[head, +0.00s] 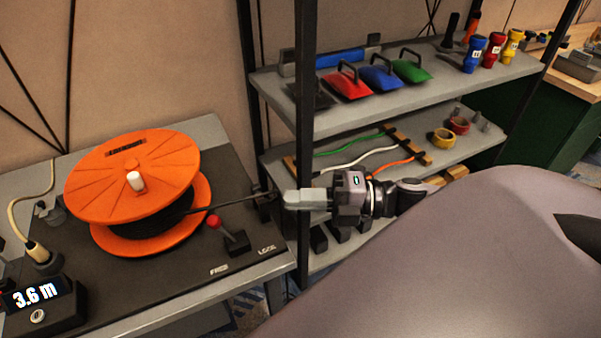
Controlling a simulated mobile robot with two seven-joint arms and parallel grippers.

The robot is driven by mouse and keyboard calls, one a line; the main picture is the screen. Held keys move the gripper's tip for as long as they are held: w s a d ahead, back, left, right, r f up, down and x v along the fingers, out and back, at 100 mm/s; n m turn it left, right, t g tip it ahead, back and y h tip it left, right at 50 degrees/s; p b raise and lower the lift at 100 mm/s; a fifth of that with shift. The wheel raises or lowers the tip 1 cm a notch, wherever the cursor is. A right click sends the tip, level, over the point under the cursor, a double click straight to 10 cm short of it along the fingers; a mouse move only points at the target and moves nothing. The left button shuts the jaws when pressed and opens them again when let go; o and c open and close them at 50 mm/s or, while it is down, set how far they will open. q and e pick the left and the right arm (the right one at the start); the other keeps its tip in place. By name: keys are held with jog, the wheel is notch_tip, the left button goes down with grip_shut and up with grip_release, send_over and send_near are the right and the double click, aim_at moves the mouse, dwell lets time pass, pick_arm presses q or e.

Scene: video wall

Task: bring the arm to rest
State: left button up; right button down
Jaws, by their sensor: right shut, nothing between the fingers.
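My right gripper (298,200) is in the middle of the head view, pointing left, with its fingers closed and nothing held. It is in front of the shelf's dark upright and right of the cable reel. The orange cable reel (130,170) stands on the bench with black cable wound on it. A length of black cable (232,202) runs from the reel toward my fingertips. I cannot tell whether its end touches them. My left gripper is not in view.
A red-knobbed lever (214,222) stands by the FREE and LOCK labels. A display (38,294) reads 3.6 m. The rack's upper shelf (400,95) carries coloured handled pieces and bottles; its lower shelf (385,178) holds cables and tape rolls. A green cabinet (560,115) stands at right.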

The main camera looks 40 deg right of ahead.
dwell(0.3)
jog(key=s+a+f+m+h, duration=0.2)
jog(key=f+m+h, duration=0.2)
jog(key=f+m, duration=0.3)
jog(key=s+a+f+m+h, duration=0.2)
jog(key=s+f+m+h, duration=0.1)
jog(key=f+m, duration=0.5)
jog(key=s+a+f+m+g+h, duration=0.1)
jog(key=s+a+f+m+h, duration=0.1)
jog(key=f+m, duration=0.5)
jog(key=a+m+h, duration=0.1)
jog(key=m+h, duration=0.1)
jog(key=m, duration=0.1)
jog(key=shift+s+f+m+h, duration=0.2)
jog(key=shift+s+m+h, duration=0.1)
jog(key=shift+s+m, duration=0.1)
jog(key=shift+w+d, duration=0.1)
